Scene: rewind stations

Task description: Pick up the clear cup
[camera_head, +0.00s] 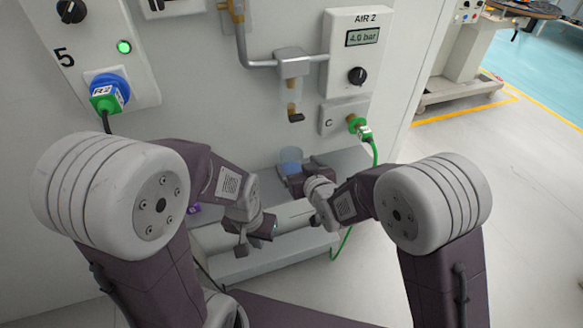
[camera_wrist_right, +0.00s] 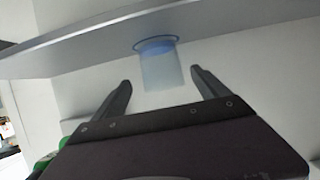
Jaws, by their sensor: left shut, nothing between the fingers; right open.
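The clear cup (camera_head: 290,160), pale blue and see-through, stands on the grey ledge (camera_head: 346,160) below the air unit in the head view. In the right wrist view the clear cup (camera_wrist_right: 162,68) appears in the gap between the fingertips. My right gripper (camera_head: 292,180) is open beside the cup, on its near side; it also shows open in the wrist view (camera_wrist_right: 161,80). Whether a finger touches the cup I cannot tell. My left gripper (camera_head: 259,236) is shut and empty, lower and to the left, in front of the ledge.
The AIR 2 panel (camera_head: 350,55) reads 4.0 bar. A green hose (camera_head: 375,152) runs down right of the ledge. A small purple thing (camera_head: 193,209) lies at the ledge's left.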

